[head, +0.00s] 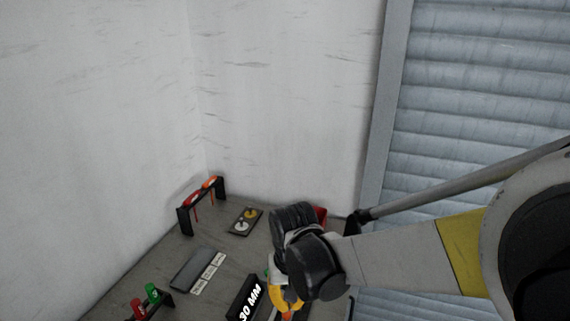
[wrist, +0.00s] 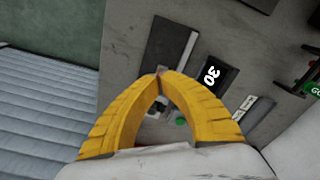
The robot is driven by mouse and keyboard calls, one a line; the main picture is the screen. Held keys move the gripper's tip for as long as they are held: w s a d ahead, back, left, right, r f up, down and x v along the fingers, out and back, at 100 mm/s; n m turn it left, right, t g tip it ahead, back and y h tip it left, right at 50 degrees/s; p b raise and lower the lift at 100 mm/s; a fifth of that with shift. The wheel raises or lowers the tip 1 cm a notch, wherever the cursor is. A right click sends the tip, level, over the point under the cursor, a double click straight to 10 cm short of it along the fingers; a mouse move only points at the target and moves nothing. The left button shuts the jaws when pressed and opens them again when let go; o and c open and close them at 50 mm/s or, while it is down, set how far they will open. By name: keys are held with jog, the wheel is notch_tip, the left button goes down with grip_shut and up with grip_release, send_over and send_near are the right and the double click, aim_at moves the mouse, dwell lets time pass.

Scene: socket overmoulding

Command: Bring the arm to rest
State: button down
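My gripper (head: 284,302) hangs over the grey worktable (head: 130,275) at the end of my arm, near the black block marked "30 MM" (head: 244,299). The arm reaches in from the right. In the wrist view my gripper's yellow fingers (wrist: 160,73) curve together and their tips meet. I see nothing held between them. Through the gap between the fingers, a small green part (wrist: 180,121) and some pale shapes show, partly hidden. The block marked "30" (wrist: 212,75) is to the right of the fingers.
A black rack with red and orange pieces (head: 201,202) stands at the back. Near it lie a plate with two discs (head: 245,221) and a grey plate (head: 198,270). White walls and a roller shutter (head: 480,90) border the table.

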jog(key=s+d+r+t, duration=0.2)
jog(key=s+d+r, duration=0.1)
jog(key=d, duration=0.3)
jog(key=s+d+r+m+t, duration=0.1)
jog(key=s+d+r+t, duration=0.1)
jog(key=d+r, duration=0.3)
jog(key=s+d+r+m+t, duration=0.1)
jog(key=s+d+r+t, duration=0.1)
jog(key=s+d+r, duration=0.2)
jog(key=d, duration=0.3)
jog(key=shift+s+d+r+t, duration=0.15)
jog(key=shift+s+r+t, duration=0.15)
jog(key=shift+s, duration=0.1)
